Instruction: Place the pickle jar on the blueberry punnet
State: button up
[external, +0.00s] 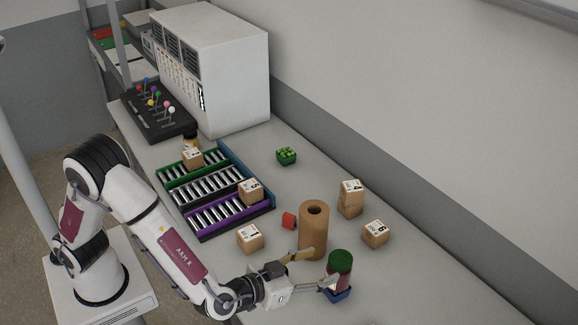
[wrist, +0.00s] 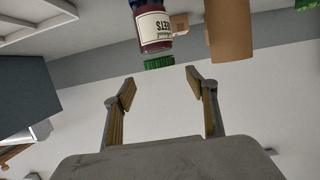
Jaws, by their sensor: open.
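The jar (external: 340,264) has a green lid and dark red contents. It stands upright on the small blue punnet (external: 343,295) at the front right of the table in the external view. In the wrist view the jar (wrist: 154,30) appears upside down, its label partly reading "ETS", with a bit of blue at its base. My gripper (external: 322,266) is beside the jar, open and empty. In the wrist view the fingers (wrist: 161,84) are spread apart, and the jar lies beyond the fingertips, not between them. The punnet's contents are hidden under the jar.
A tall brown tube (external: 313,235) stands close to my gripper, left of the jar. Numbered cartons, one at the right (external: 375,233), and a small red item (external: 289,220) are nearby. A green punnet (external: 286,157) and a roller rack (external: 212,190) are farther back.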

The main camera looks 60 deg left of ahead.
jog(key=shift+v, duration=2)
jog(key=w+a+r+g+h, duration=0.1)
jog(key=w+a+r+h, duration=0.35)
jog(key=r, duration=0.25)
jog(key=s+a+r+m+g+h, duration=0.2)
jog(key=s+a+r, duration=0.15)
jog(key=a, duration=0.35)
jog(key=s+a+f+n+g+y, duration=0.1)
jog(key=s+a+f+g+y, duration=0.2)
jog(key=s+a, duration=0.7)
jog(key=s+a+f+n+g+y, duration=0.1)
jog(key=s+a+f+g+y, duration=0.2)
jog(key=s+a, duration=0.8)
jog(key=a, duration=0.6)
jog(key=shift+a, duration=0.25)
jog(key=shift+s+y, duration=0.1)
jog(key=shift+y, duration=0.15)
